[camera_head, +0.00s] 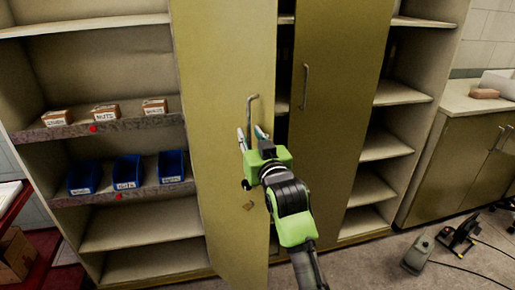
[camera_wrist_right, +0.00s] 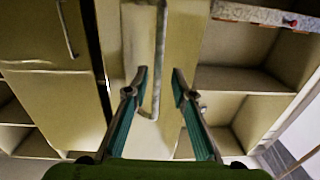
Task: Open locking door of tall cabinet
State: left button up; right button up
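The tall cabinet's left door (camera_head: 225,75) stands ajar, with a dark gap and shelf edges showing between it and the right door (camera_head: 338,75). The left door has a long bar handle (camera_head: 252,108) and a small lock plate (camera_head: 248,206) below. My right gripper (camera_head: 253,140) is at the handle's lower part. In the right wrist view, the handle (camera_wrist_right: 158,70) runs between the spread fingertips of my right gripper (camera_wrist_right: 160,80), with gaps visible on both sides. The right door's handle (camera_head: 305,86) is free. My left gripper is not in view.
Open shelves at left hold small labelled boxes (camera_head: 105,112) and blue bins (camera_head: 128,172). More open shelves (camera_head: 385,147) stand right of the doors, beside a counter (camera_head: 470,103). A device with cables (camera_head: 460,237) lies on the floor at right.

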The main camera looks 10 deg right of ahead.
jog(key=s+d, duration=0.1)
jog(key=s, duration=0.8)
jog(key=shift+d, duration=0.3)
